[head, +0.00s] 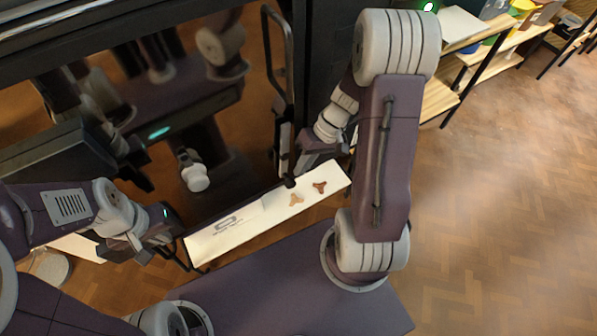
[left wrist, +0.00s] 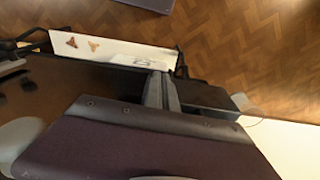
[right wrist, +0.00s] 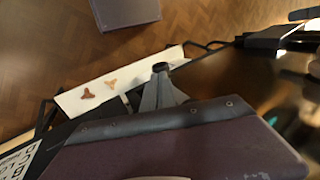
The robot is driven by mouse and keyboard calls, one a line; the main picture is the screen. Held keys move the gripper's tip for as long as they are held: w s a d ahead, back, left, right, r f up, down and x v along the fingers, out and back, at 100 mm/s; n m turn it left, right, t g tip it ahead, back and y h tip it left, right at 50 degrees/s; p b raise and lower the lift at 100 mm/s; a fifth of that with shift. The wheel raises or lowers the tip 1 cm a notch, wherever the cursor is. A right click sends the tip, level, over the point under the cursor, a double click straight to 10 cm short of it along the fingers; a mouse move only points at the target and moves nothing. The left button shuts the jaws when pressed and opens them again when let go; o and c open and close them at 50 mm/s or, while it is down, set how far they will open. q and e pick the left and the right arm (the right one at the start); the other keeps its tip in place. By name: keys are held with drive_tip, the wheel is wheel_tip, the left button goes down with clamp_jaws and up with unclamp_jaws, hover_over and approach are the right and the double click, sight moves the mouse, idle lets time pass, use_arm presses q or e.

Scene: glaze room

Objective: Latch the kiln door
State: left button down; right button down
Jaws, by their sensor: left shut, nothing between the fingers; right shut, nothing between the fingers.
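The kiln door (head: 150,130) is a dark, glossy panel filling the upper left of the head view, with my arms mirrored in it. A black looped bar handle (head: 268,45) stands upright at its right side. I cannot tell whether the door is fully closed or how the latch sits. My right gripper (head: 292,181) is shut and empty, below the handle and in front of the dark front; in the right wrist view a dark round knob (right wrist: 160,67) shows at its fingertips, contact unclear. My left gripper (head: 190,262) is shut and empty, near the left end of the white shelf.
A narrow white shelf (head: 255,215) runs along the kiln's front, carrying a tan three-armed piece (head: 296,199) and a brown one (head: 320,187). Wooden shelving (head: 440,98) stands at the upper right. The herringbone floor (head: 510,220) on the right is clear.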

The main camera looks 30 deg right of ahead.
drive_tip(key=v, duration=0.5)
drive_tip(key=shift+d, duration=0.1)
drive_tip(key=shift+s, duration=0.1)
